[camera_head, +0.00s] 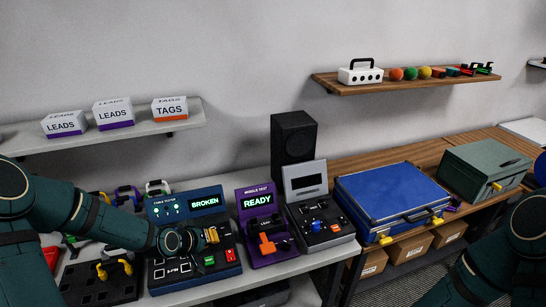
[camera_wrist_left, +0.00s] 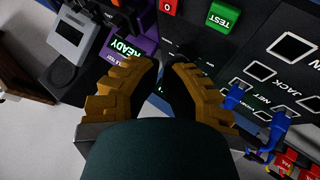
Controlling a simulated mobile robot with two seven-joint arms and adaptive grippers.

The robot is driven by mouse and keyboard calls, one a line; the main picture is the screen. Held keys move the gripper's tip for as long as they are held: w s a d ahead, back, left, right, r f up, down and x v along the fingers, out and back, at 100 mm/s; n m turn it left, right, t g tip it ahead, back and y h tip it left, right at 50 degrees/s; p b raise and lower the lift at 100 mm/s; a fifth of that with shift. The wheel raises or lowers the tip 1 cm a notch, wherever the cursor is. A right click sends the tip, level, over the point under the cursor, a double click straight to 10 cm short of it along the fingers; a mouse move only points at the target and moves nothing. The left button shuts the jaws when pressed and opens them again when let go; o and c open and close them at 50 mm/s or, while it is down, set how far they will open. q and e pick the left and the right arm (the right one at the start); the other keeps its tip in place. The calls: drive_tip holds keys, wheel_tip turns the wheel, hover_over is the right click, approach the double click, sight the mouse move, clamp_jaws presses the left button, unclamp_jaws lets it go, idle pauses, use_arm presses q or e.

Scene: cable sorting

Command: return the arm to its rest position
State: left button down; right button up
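My left arm (camera_head: 105,222) reaches in from the left over the table. My left gripper (camera_head: 212,236) is in front of the blue cable tester (camera_head: 190,199), whose screen reads BROKEN. In the left wrist view its two yellow fingers (camera_wrist_left: 165,75) stand apart with a narrow gap, and I see nothing held between them. The tester's green TEST button (camera_wrist_left: 223,16) and blue plugs (camera_wrist_left: 236,95) show beside the fingers. My right arm (camera_head: 500,265) is at the lower right edge; its gripper is out of view.
A purple module (camera_head: 253,202) reading READY and a grey device (camera_head: 306,182) stand right of the tester. A blue case (camera_head: 395,200) and a green box (camera_head: 486,168) are farther right. A dark rack (camera_head: 85,292) lies below my left arm. Shelves hold LEADS and TAGS boxes (camera_head: 113,111).

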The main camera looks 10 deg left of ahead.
use_arm(q)
drive_tip(key=s+d+f+m+g+h+b, duration=0.1)
drive_tip(key=s+d+f+m+g+b, duration=0.2)
drive_tip(key=s+d+f, duration=1.4)
drive_tip(key=d+f+g+b, duration=0.3)
drive_tip(key=d+b, duration=0.1)
drive_tip(key=b, duration=0.1)
drive_tip(key=shift+m+g, duration=0.4)
drive_tip(key=shift+a+f, duration=0.1)
drive_tip(key=shift+a, duration=0.05)
